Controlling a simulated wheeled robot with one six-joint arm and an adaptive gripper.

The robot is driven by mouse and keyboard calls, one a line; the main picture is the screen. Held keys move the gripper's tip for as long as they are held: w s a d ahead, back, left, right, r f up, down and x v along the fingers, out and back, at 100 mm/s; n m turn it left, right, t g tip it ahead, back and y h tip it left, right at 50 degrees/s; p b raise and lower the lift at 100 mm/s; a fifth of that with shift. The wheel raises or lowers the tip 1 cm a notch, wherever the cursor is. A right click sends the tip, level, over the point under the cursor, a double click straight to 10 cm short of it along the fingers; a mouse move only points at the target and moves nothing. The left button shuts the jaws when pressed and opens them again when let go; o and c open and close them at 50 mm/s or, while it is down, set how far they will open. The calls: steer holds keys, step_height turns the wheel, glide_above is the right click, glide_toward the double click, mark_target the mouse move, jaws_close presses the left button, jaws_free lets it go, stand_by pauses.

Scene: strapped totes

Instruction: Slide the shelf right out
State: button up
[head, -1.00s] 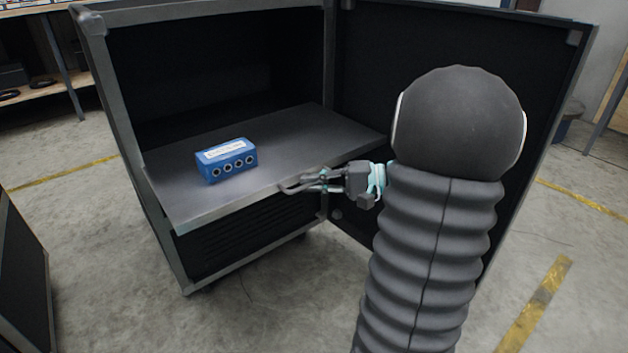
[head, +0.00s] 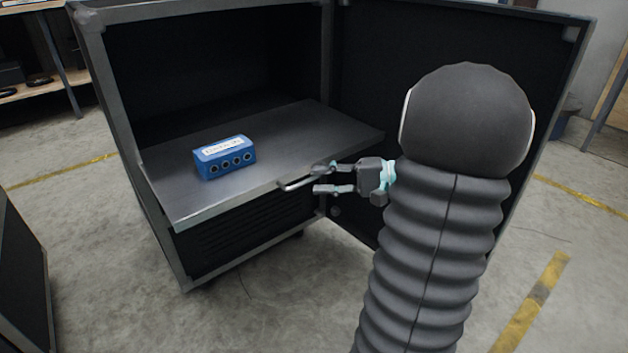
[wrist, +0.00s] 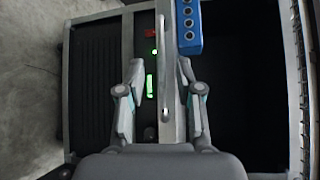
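The grey shelf (head: 285,140) sticks out of the front of the black case, level, its front edge past the case frame. A bar handle (head: 298,184) sits on its front edge, and shows as a thin upright bar in the wrist view (wrist: 164,95). My gripper (head: 317,179) is open at the right end of the handle. In the wrist view my two fingers (wrist: 160,68) stand apart on either side of the handle, with gaps to it.
A blue box (head: 225,157) with round sockets rests on the shelf. The case (head: 125,130) has its door (head: 450,50) swung open at the right, behind my arm. Another dark case (head: 22,270) stands at lower left. The floor in front is clear.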

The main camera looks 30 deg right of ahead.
steer(key=v, duration=0.9)
steer(key=shift+s+d, duration=0.25)
step_height(320, 180, down, 8)
steer(key=s+m+g+h, duration=0.2)
steer(key=m+g+h, duration=0.1)
steer(key=m, duration=0.1)
steer(key=s+a+f+n+g+h+p, duration=0.1)
steer(key=s+a+f+g+h, duration=0.1)
steer(key=s+a+g+h, duration=0.3)
steer(key=s+a+r+n+t+h+p, duration=0.1)
steer(key=a+r+n+h+p, duration=0.1)
steer(key=a+r+n, duration=0.4)
steer(key=s+a+r+n+t+h+p, duration=0.2)
steer(key=a+r+n, duration=0.4)
steer(key=a, duration=0.9)
step_height(320, 180, up, 3)
steer(key=h+p, duration=0.1)
steer(key=p, duration=0.1)
steer(key=shift+a+t+p, duration=0.3)
steer(key=shift+a+p, duration=0.1)
steer(key=shift+w, duration=0.1)
